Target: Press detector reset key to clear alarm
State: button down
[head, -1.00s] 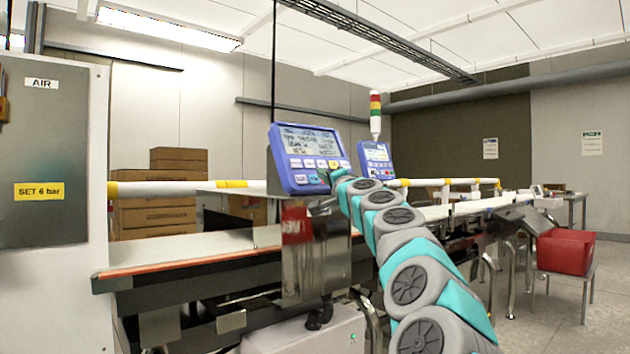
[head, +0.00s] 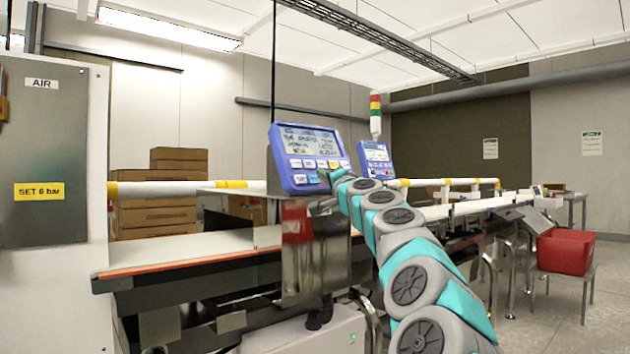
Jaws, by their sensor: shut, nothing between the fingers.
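A blue control terminal (head: 278,162) with a grey screen (head: 308,140) and rows of small keys stands over the near belt. My gripper (head: 328,176) is small in view, shut and empty, at the lower right of the keypad. It covers the right end of the lower key row. I cannot tell whether it touches a key.
The white belt (head: 180,248) runs under the terminal, with a white and yellow rail (head: 150,188) behind it. A grey cabinet (head: 45,150) stands at the left. Brown cartons (head: 155,215) are stacked behind. A red crate (head: 566,250) sits on a stand at the right.

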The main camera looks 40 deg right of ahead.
jog(key=shift+w, duration=0.15)
jog(key=shift+w+f, duration=0.2)
jog(key=shift+w, duration=0.05)
jog(key=shift+w+a+f, duration=0.1)
jog(key=shift+w+f, duration=0.05)
jog(key=shift+w, duration=0.2)
dwell(1.0)
jog(key=shift+s, duration=0.1)
jog(key=shift+s+r, duration=0.4)
jog(key=shift+s, duration=0.25)
jog(key=shift+s+d+r+p, duration=0.1)
jog(key=shift+s+r+p, duration=0.1)
jog(key=shift+s+r, duration=0.4)
jog(key=shift+s+d+r+p, duration=0.15)
jog(key=shift+s+p, duration=0.1)
jog(key=shift+s, duration=0.6)
jog(key=shift+s+r+p, duration=0.2)
jog(key=shift+s+r, duration=0.2)
jog(key=shift+s, duration=0.35)
